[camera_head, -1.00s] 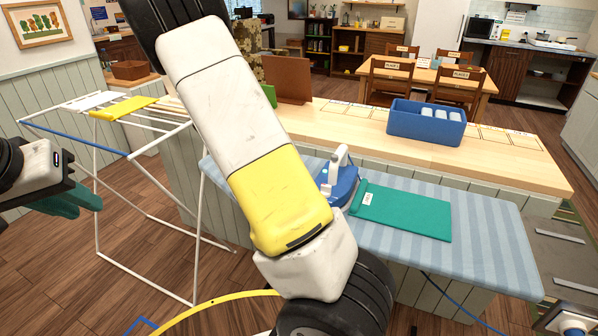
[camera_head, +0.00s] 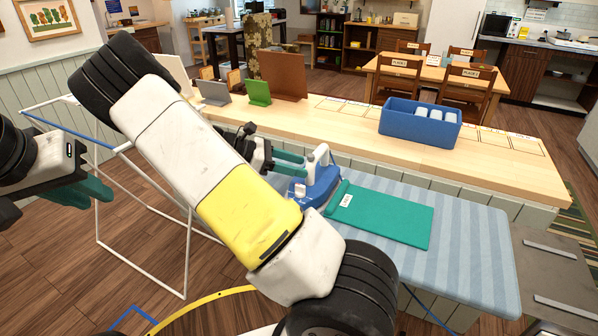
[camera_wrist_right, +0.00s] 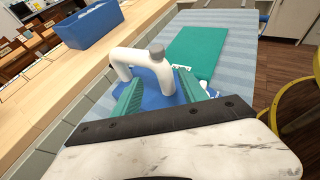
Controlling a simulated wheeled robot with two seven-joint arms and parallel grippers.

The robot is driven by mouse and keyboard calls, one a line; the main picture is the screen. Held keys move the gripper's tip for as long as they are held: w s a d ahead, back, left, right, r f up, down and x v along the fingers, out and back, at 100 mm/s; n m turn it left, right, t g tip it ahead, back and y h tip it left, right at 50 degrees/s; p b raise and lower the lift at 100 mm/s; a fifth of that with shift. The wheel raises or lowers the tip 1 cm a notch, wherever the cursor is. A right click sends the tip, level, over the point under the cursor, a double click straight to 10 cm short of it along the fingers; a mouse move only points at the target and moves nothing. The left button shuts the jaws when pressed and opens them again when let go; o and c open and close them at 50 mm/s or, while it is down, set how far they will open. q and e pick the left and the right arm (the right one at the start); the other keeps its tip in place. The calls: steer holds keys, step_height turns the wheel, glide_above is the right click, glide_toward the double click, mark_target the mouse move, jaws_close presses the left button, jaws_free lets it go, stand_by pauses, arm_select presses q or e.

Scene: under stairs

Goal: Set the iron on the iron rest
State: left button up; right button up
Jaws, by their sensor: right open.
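The iron (camera_head: 320,187) has a blue body and a white handle. It stands on the blue striped ironing board (camera_head: 465,245), at the left end of a flat teal pad (camera_head: 385,216) with a small white label. My right gripper (camera_head: 300,165) is just left of the iron's handle, partly behind my own arm. In the right wrist view its open fingers (camera_wrist_right: 160,72) point at the iron, whose white handle (camera_wrist_right: 140,60) shows between and beyond them. I cannot tell whether they touch it. My left gripper (camera_head: 95,188) is at the far left, away from the board. I cannot make out a separate iron rest.
A wooden counter (camera_head: 345,142) runs behind the board, with a blue bin (camera_head: 420,123) holding white items and several upright panels at its left. A white drying rack (camera_head: 140,265) stands left. My right arm hides part of the board's left end.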

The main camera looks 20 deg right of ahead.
mark_target(319, 182)
steer(key=x, duration=0.7)
steer(key=shift+s+d+f, duration=0.1)
steer(key=shift+s+f, duration=0.2)
steer(key=shift+s, duration=0.05)
jaws_close()
steer(key=shift+r, duration=0.1)
stand_by(0.9)
